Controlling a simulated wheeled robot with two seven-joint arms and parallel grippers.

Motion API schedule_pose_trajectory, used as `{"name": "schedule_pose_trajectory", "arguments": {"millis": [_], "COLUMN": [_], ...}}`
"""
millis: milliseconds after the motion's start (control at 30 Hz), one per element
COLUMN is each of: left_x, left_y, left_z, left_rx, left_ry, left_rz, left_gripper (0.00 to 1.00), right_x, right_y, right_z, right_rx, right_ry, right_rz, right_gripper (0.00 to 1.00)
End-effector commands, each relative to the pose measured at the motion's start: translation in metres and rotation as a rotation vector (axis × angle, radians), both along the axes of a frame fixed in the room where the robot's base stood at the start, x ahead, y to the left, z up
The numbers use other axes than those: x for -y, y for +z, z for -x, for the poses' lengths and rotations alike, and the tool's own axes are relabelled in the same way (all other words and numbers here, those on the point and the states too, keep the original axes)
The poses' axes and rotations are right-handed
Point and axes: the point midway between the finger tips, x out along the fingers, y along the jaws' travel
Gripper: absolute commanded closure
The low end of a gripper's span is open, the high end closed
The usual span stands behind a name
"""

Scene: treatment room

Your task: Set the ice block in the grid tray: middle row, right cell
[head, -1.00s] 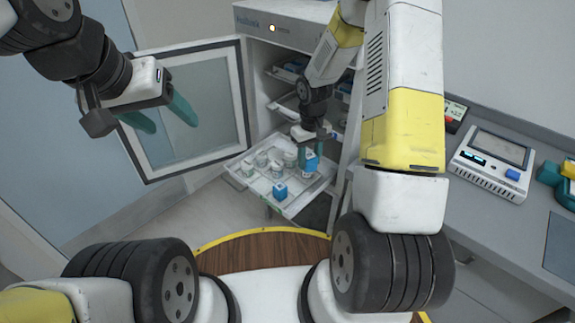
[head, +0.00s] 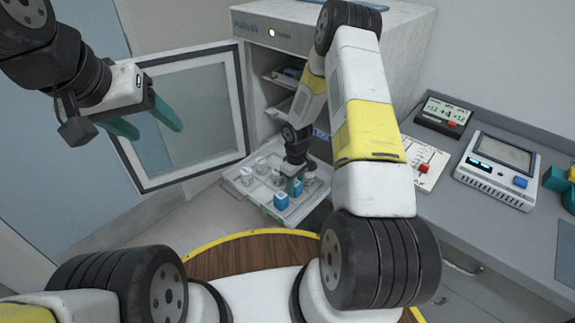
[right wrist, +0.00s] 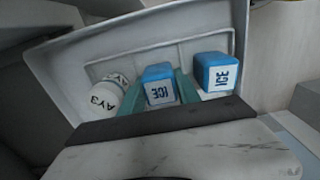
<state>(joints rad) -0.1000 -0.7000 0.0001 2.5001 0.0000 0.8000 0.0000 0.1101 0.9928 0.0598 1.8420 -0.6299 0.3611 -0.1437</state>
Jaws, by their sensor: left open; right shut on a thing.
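The grid tray (head: 256,202) is a pale pulled-out tray in front of the open cabinet, and its wall shows in the right wrist view (right wrist: 140,48). My right gripper (head: 294,183) reaches down over the tray's right part. It is shut on a blue-and-white ice block (head: 298,187), seen between the teal fingers in the right wrist view (right wrist: 158,82). A second ice block (head: 281,201) stands in the tray nearer the front, apart from the held one (right wrist: 214,73). Whether the held block touches the tray floor I cannot tell. My left gripper (head: 158,131) is open and empty at the upper left.
A worktop at right carries a display device (head: 497,170).

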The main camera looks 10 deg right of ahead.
Motion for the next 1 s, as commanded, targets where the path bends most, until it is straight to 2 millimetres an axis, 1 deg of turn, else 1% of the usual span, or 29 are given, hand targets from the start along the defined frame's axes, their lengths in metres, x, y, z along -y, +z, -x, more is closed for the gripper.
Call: {"name": "schedule_pose_trajectory", "arguments": {"millis": [167, 300, 333, 400, 433, 767, 867, 967, 1000], "left_x": [0.000, 0.000, 0.000, 0.000, 0.000, 0.000, 0.000, 0.000, 0.000], "left_y": [0.000, 0.000, 0.000, 0.000, 0.000, 0.000, 0.000, 0.000, 0.000], "left_z": [0.000, 0.000, 0.000, 0.000, 0.000, 0.000, 0.000, 0.000, 0.000], "left_rx": [0.000, 0.000, 0.000, 0.000, 0.000, 0.000, 0.000, 0.000, 0.000], "left_ry": [0.000, 0.000, 0.000, 0.000, 0.000, 0.000, 0.000, 0.000, 0.000], "left_rz": [0.000, 0.000, 0.000, 0.000, 0.000, 0.000, 0.000, 0.000, 0.000], "left_gripper": [0.37, 0.37, 0.37, 0.37, 0.37, 0.37, 0.37, 0.37, 0.37], "right_x": [0.000, 0.000, 0.000, 0.000, 0.000, 0.000, 0.000, 0.001, 0.001], "right_y": [0.001, -0.003, -0.002, -0.002, -0.002, 0.000, 0.009, 0.026, 0.035], "right_z": [-0.001, 0.000, 0.000, 0.000, 0.000, -0.001, -0.002, -0.002, -0.002], "right_rx": [0.001, 0.000, 0.001, 0.001, 0.001, 0.001, 0.004, 0.005, 0.006], "right_ry": [-0.001, -0.001, -0.001, -0.001, -0.001, -0.001, -0.002, -0.003, -0.002], "right_rz": [0.000, 0.000, 0.000, 0.000, 0.000, 0.000, 0.000, 0.000, 0.000], "right_gripper": [1.00, 1.00, 0.55, 0.42, 0.40, 0.40, 0.40, 0.40, 0.40]}}
